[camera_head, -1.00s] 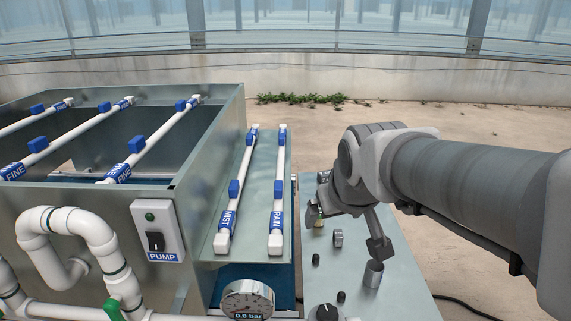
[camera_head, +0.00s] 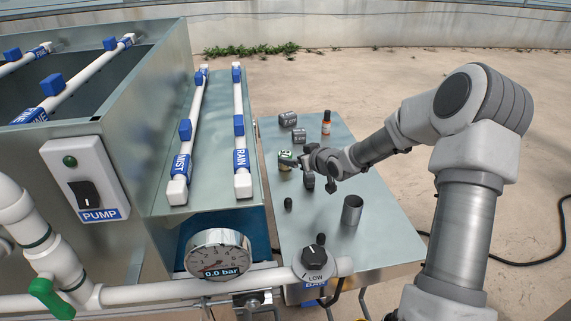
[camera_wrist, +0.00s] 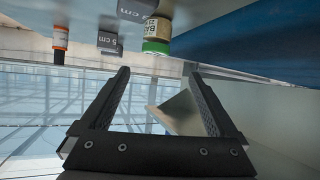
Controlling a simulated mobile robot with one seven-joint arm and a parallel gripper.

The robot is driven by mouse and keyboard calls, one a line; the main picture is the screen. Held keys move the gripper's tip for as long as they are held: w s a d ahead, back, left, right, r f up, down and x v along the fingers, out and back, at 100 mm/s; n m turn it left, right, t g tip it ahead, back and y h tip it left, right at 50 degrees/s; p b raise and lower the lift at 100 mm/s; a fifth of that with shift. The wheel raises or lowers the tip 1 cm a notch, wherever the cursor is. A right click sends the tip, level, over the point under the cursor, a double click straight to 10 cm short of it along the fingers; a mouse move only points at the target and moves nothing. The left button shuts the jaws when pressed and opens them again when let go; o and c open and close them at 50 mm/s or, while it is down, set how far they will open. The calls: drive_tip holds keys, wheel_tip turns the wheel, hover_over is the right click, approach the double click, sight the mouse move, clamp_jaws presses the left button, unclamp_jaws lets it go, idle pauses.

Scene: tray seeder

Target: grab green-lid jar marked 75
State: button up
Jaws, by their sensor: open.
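The green-lid jar (camera_head: 285,163) stands on the grey side table, just left of my gripper (camera_head: 315,174) in the head view. In the wrist view, which looks upside down, the jar (camera_wrist: 157,30) has a pale label and a green lid, beyond the fingertips and near the top of the picture. The label's marking is too small to read with certainty. My gripper (camera_wrist: 158,75) is open, with nothing between its fingers. The jar is apart from the fingers in the wrist view.
Two grey pieces (camera_head: 287,118) (camera_head: 299,135) and an orange bottle (camera_head: 326,123) stand behind the jar. A dark piece (camera_head: 308,182) is beside my gripper. A steel cup (camera_head: 352,210) and small black knob (camera_head: 288,203) stand nearer. The pipe-topped bench (camera_head: 218,150) borders the left.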

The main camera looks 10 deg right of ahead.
sight(287, 156)
drive_tip(key=shift+w+d+f+t, duration=0.15)
drive_tip(key=shift+w+f, duration=0.1)
drive_tip(key=shift+f, duration=0.2)
drive_tip(key=shift+w+d+f+t, duration=0.1)
drive_tip(key=shift+w+f+t, duration=0.1)
drive_tip(key=shift+f, duration=0.2)
drive_tip(key=shift+w+f, duration=0.15)
drive_tip(key=shift+w, duration=0.05)
drive_tip(key=shift+f+b+x, duration=0.1)
drive_tip(key=shift+b+x, duration=0.3)
drive_tip(key=shift+x, duration=1.35)
drive_tip(key=shift+f+b+x, duration=0.15)
drive_tip(key=shift+b+x, duration=0.25)
drive_tip(key=shift+x, duration=1.35)
drive_tip(key=shift+s, duration=0.1)
drive_tip(key=shift+c, duration=0.3)
drive_tip(key=c, duration=1.4)
